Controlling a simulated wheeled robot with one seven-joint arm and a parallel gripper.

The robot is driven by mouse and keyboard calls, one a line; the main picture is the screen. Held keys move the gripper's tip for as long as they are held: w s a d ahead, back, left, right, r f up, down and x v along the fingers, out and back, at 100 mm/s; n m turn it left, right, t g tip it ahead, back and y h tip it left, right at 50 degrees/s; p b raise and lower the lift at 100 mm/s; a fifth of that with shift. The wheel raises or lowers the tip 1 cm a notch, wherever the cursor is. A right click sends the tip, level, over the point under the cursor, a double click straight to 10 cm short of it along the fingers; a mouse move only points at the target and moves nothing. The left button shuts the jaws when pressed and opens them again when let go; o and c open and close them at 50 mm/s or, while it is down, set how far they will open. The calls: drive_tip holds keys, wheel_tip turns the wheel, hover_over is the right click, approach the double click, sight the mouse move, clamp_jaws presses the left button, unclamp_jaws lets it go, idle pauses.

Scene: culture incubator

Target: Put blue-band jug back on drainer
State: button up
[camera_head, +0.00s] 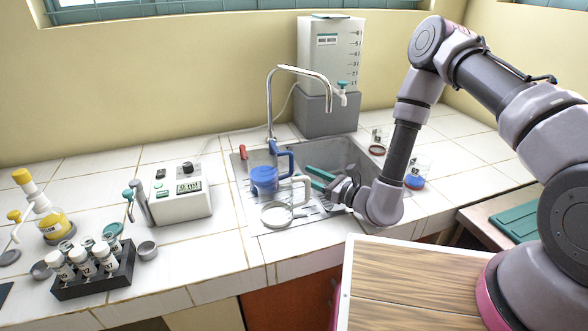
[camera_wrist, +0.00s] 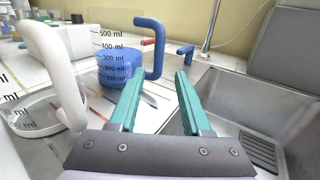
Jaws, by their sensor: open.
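The blue-band jug (camera_head: 263,180) is clear with a wide blue band and a blue handle. It stands upright at the left of the sink, on or beside the metal drainer (camera_head: 244,196); its base is partly hidden. In the wrist view the jug (camera_wrist: 117,72) shows its scale, and its handle points toward my fingertips. My gripper (camera_head: 308,177) is open and empty, with green fingers. The fingertips (camera_wrist: 158,76) are close to the handle, which appears just beyond them; I cannot tell whether they touch. A white-handled jug (camera_head: 277,214) stands nearer on the drainer.
The faucet (camera_head: 270,105) rises behind the jug. The sink basin (camera_wrist: 247,110) lies below and right of my fingers. The white handle (camera_wrist: 52,60) is close on the left. A measuring device (camera_head: 180,195) and vial rack (camera_head: 95,272) stand left. Clear vessels stand right of the sink.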

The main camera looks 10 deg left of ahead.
drive_tip(key=shift+v, duration=1.45)
drive_tip(key=s+d+r+n+g, duration=0.3)
drive_tip(key=r+n+g, duration=0.4)
drive_tip(key=r, duration=0.6)
drive_tip(key=s+d+r+n+g, duration=0.25)
drive_tip(key=r+n+g, duration=0.4)
drive_tip(key=r, duration=0.65)
drive_tip(key=s+d+r+n+t+h, duration=0.2)
drive_tip(key=d+r+t+h, duration=0.2)
drive_tip(key=d, duration=0.5)
drive_tip(key=s+d+r+n+t+h, duration=0.1)
drive_tip(key=d+r+t+h, duration=0.3)
drive_tip(key=d, duration=0.6)
drive_tip(key=s+d+r+n+t+h, duration=0.2)
drive_tip(key=s+d+r+t+h, duration=0.2)
drive_tip(key=d+r, duration=0.4)
drive_tip(key=shift+d+n+t+h, duration=0.4)
drive_tip(key=shift+d+h, duration=0.3)
drive_tip(key=shift+h, duration=0.4)
